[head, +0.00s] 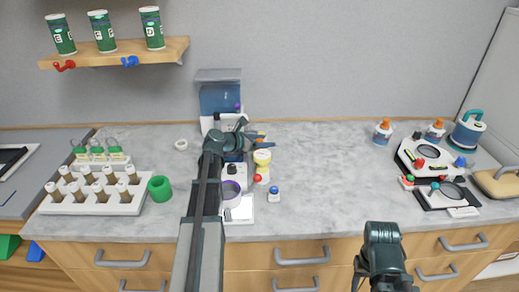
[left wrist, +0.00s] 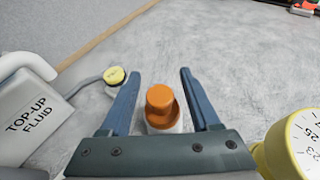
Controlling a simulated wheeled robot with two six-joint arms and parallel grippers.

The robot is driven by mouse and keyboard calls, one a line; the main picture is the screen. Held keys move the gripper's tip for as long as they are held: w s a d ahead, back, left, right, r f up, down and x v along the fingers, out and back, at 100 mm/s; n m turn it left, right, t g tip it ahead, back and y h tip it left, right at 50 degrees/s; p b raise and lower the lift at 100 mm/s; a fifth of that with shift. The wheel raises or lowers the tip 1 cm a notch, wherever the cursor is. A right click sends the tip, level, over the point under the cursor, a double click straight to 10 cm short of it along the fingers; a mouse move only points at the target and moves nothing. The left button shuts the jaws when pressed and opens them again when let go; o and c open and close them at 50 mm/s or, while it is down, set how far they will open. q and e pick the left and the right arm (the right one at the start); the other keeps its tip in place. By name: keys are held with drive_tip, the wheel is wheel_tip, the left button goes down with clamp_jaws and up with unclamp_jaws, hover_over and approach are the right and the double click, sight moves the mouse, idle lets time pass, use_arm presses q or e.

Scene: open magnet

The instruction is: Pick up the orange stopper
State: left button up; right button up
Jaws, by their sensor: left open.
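The orange stopper (left wrist: 159,101) shows in the left wrist view, on top of a small white container (left wrist: 164,124). My left gripper (left wrist: 160,74) is open, with one blue-grey finger on each side of the stopper and bare gaps between. In the head view my left gripper (head: 257,131) reaches over the back middle of the counter. There, only a bit of the orange stopper (head: 261,134) shows beside the fingers. My right arm comes in at the bottom right, and its gripper (head: 380,286) is partly cut off by the frame edge.
A top-up fluid container (left wrist: 35,115) stands left of the gripper and a yellow dial timer (left wrist: 298,142) right, both close. A white vial rack (head: 92,203) and green ring (head: 160,188) are at left. Devices (head: 430,160) crowd the right. The middle right counter (head: 325,175) is clear.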

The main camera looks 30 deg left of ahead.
use_arm(q)
drive_tip(key=shift+w+d+f, duration=0.2)
drive_tip(key=shift+w, duration=0.25)
clamp_jaws()
use_arm(e)
drive_tip(key=shift+f, duration=0.2)
use_arm(q)
drive_tip(key=shift+r, duration=0.1)
use_arm(e)
drive_tip(key=shift+r, duration=0.1)
